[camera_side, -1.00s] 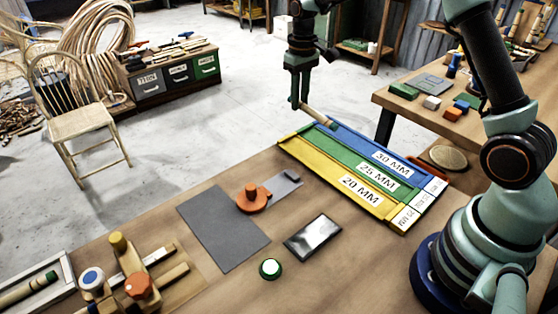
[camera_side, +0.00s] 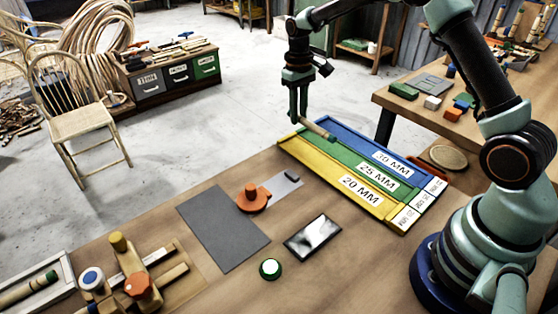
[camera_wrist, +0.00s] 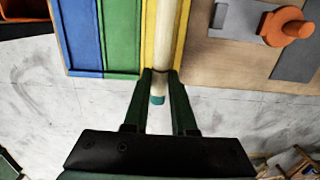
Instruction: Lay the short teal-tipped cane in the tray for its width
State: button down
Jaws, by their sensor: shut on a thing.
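My gripper (camera_side: 298,118) is shut on a short pale cane (camera_side: 316,128) near one end, at the far end of the tray (camera_side: 395,230). In the wrist view my gripper (camera_wrist: 160,76) has a finger on each side of the cane (camera_wrist: 164,40), whose teal tip (camera_wrist: 157,100) sticks out between them. The tray has blue "30 MM" (camera_side: 352,137), green "25 MM" (camera_side: 345,154) and yellow "20 MM" (camera_side: 325,170) lanes. In the wrist view the cane lines up over the yellow lane (camera_wrist: 149,30); I cannot tell whether it touches the lane's floor.
On the bench, a grey mat (camera_side: 222,225), an orange-knobbed tool (camera_side: 252,198), a dark display (camera_side: 312,238) and a green-rimmed button (camera_side: 270,268) lie left of the tray. A wooden jig with knobs (camera_side: 138,285) and a framed cane (camera_side: 28,290) stand front left.

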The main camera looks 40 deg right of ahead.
jog(key=shift+f, duration=3.3)
jog(key=c, duration=0.6)
grip_release()
jog(key=shift+c, duration=0.2)
jog(key=r, duration=1.1)
jog(key=shift+w+r, duration=0.15)
jog(key=shift+w, duration=0.2)
jog(key=shift+r, duration=0.4)
